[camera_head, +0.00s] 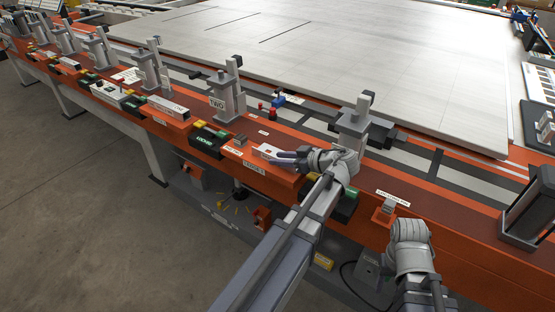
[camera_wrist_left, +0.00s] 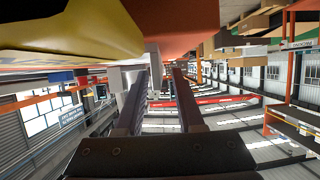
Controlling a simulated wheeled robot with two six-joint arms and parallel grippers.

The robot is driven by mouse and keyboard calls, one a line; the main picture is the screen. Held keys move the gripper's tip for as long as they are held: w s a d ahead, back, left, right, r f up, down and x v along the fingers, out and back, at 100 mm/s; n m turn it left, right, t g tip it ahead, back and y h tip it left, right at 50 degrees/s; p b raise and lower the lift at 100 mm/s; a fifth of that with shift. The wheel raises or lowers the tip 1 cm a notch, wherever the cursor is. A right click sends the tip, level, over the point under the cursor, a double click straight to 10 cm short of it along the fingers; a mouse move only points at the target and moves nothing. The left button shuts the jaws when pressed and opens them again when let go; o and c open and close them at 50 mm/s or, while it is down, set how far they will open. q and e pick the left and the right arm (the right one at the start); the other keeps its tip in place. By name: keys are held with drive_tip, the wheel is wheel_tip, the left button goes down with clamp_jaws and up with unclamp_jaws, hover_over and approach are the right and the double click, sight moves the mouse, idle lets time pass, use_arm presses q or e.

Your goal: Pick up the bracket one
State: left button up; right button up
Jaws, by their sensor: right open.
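A grey upright bracket (camera_head: 352,121) stands on the orange rail behind my left wrist. Its lower part is partly hidden and no number on it can be read. Another grey bracket, labelled TWO (camera_head: 226,98), stands further left. My left gripper (camera_head: 278,159) points left, low over the rail near a white card, with its fingers apart. In the left wrist view the fingers (camera_wrist_left: 155,78) have a narrow gap and nothing is clearly held. A pale block shows beside the left finger. My right gripper (camera_head: 409,231) is at the rail's front edge on the right; its fingertips are hidden.
A large pale panel (camera_head: 350,55) lies behind the rail. Several more grey brackets stand along the rail at the far left. Green and black blocks (camera_head: 208,138) sit on the front edge. A small grey block (camera_head: 388,206) is beside my right arm.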

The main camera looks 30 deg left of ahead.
use_arm(q)
clamp_jaws()
idle(1.2)
